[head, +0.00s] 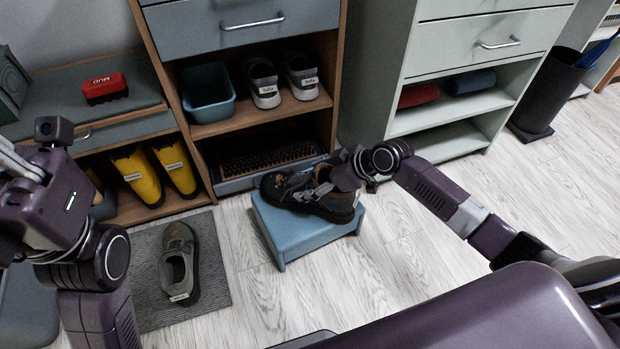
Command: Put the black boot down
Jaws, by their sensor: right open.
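The black boot (333,207), dark with brown patches, rests upright on a small blue step stool (277,238) in the middle of the head view. Its toe points left. My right gripper (312,193) is at the boot's upper part, with its jaws open. The gripper hides part of the boot, and I cannot tell whether the fingers touch it. My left gripper (18,160) is up at the left edge, away from the boot. Its fingers are partly cut off, so its opening is unclear.
A grey-green shoe (178,266) lies on a dark mat (214,258) left of the stool. A dark waste bin (547,92) stands far right. Floor right of the stool is clear.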

